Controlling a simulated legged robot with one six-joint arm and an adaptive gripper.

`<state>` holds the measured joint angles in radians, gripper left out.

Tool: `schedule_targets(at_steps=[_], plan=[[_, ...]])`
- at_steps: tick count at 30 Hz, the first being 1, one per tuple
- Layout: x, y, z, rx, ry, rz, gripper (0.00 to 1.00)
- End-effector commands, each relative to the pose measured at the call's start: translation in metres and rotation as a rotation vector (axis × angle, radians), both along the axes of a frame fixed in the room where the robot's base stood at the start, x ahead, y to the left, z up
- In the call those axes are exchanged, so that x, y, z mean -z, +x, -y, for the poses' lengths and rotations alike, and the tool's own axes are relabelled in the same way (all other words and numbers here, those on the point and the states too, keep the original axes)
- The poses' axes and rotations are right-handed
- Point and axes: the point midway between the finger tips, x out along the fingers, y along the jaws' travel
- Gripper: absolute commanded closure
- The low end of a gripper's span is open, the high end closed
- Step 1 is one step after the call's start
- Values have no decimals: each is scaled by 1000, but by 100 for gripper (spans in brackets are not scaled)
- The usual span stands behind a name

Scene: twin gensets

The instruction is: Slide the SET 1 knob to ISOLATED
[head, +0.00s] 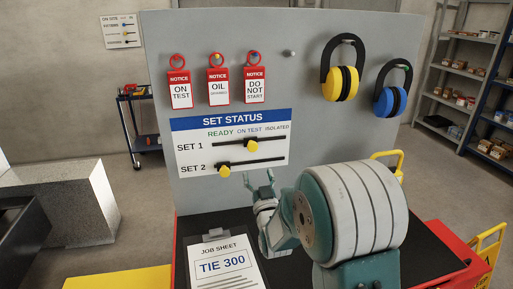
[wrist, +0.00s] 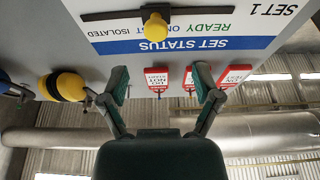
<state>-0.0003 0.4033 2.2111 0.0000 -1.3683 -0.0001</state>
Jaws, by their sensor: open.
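The SET STATUS panel (head: 180,150) is on the grey board, with READY, ON TEST and ISOLATED marked left to right. The yellow SET 1 knob (head: 252,146) sits on the upper dark track under ON TEST. The yellow SET 2 knob (head: 223,171) sits on the lower track under READY. My gripper (head: 260,176) is open and empty below the panel's right part, apart from both knobs. In the wrist view the picture is upside down; the SET 1 knob (wrist: 156,26) is at the top, beyond my open fingers (wrist: 162,82). The SET 2 knob is out of that view.
Red notice tags (head: 218,82) hang above the panel. Yellow (head: 338,85) and blue (head: 391,101) ear defenders hang at the right. A job sheet clipboard (head: 224,264) lies on the black bench top below. The board around the panel's right side is clear.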

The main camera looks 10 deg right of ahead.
Motion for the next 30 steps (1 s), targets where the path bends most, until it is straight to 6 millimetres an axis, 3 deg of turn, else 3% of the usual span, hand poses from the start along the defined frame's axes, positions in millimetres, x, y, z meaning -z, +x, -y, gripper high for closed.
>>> schedule_targets(at_steps=[8, 21, 30], plan=[[3, 5, 0, 0, 0, 72, 19], [-26, 73, 1, 1, 0, 72, 19], [-36, 99, 0, 0, 0, 68, 19]])
